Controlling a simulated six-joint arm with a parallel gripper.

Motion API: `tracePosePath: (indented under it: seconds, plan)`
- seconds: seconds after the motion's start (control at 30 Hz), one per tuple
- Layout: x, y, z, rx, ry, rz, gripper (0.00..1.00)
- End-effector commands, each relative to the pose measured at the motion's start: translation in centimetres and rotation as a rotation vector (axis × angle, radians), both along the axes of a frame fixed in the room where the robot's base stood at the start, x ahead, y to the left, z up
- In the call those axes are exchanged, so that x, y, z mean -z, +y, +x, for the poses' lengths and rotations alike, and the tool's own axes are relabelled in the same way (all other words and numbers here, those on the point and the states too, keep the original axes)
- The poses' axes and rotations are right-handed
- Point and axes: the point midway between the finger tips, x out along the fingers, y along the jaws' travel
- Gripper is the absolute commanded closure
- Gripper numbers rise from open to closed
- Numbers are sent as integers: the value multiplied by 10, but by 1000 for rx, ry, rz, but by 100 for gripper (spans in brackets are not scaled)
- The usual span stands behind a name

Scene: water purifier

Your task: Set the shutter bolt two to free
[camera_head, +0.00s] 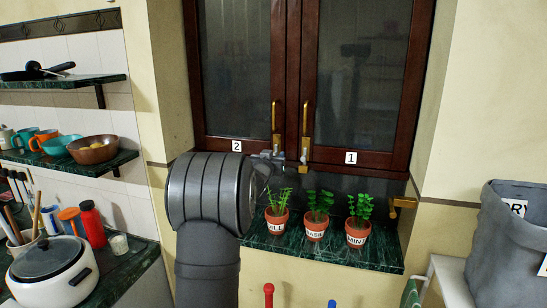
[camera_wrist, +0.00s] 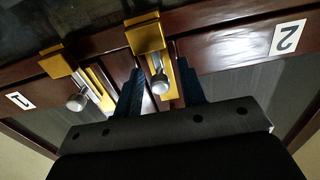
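Shutter two, marked with a "2" label (camera_head: 237,146), is the left dark wooden shutter in the head view and looks closed. Its bolt (camera_wrist: 160,84) has a silver knob on a gold plate, with a gold bracket at the shutter's edge. My gripper (camera_wrist: 158,82) is open, with one dark finger on either side of the bolt two knob. I cannot tell whether the fingers touch it. In the head view my gripper (camera_head: 270,155) is at the bottom of shutter two, and my arm partly hides that area.
Bolt one (camera_wrist: 78,101) sits close beside, on the shutter labelled "1" (camera_head: 351,157). Several potted herbs (camera_head: 316,229) stand on the green sill (camera_head: 382,253) below my gripper. A grey bin (camera_head: 505,250) is at the right; shelves and a rice cooker (camera_head: 50,272) are at the left.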

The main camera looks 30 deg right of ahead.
Motion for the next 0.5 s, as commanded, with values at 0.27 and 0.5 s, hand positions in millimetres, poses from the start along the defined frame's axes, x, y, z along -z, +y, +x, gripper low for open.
tracePosePath:
  seconds: [0.27, 0.5]
  plan:
    - [0, 0, 0, 0, 0, 0, 100]
    - [-23, 0, 0, 2, -4, -1, 100]
